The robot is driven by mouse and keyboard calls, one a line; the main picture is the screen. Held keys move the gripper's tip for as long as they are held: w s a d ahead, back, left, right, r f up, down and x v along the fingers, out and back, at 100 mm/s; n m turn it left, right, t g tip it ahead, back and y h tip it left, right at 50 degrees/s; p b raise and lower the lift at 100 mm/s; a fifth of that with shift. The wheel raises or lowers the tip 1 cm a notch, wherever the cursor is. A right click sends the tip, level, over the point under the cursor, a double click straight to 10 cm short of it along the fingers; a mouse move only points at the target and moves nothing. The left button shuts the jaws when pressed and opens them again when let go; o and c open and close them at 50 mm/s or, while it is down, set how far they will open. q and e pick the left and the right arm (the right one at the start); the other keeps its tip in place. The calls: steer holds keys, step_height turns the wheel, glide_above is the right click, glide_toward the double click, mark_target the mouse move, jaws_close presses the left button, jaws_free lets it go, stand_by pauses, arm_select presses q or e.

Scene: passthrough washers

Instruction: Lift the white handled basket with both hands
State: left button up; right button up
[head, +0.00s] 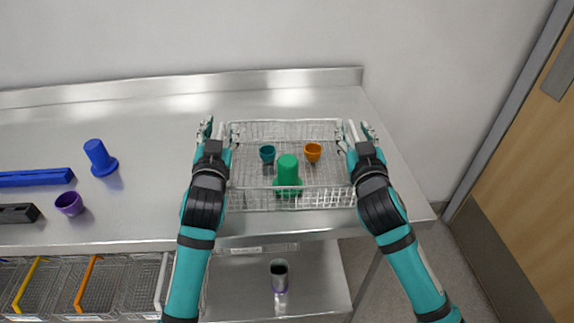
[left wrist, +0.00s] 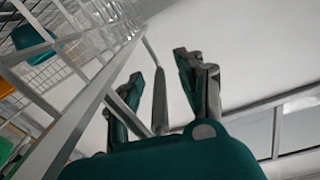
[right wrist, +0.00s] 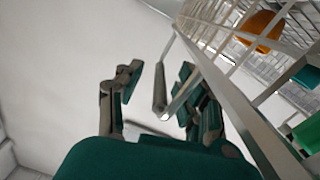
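The white handled basket (head: 334,199) is a wire basket standing on the steel table. It holds a teal cup (head: 267,153), an orange cup (head: 312,152) and a green flanged piece (head: 288,170). My left gripper (head: 216,128) is at the basket's left side, open. In the left wrist view a handle bar (left wrist: 159,100) lies between its parted fingers, with gaps visible. My right gripper (head: 359,130) is at the right side, also open. In the right wrist view the other handle bar (right wrist: 160,92) lies between its fingers, closer to the right-hand finger.
On the steel table (head: 150,140) to the left are a blue flanged piece (head: 97,157), a purple cup (head: 69,203), a blue bar (head: 35,177) and a black block (head: 17,213). A wall is behind.

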arm_select(q)
jaws_close()
arm_select(e)
jaws_close()
arm_select(q)
steer(key=shift+r, duration=0.2)
arm_select(e)
steer(key=shift+r, duration=0.25)
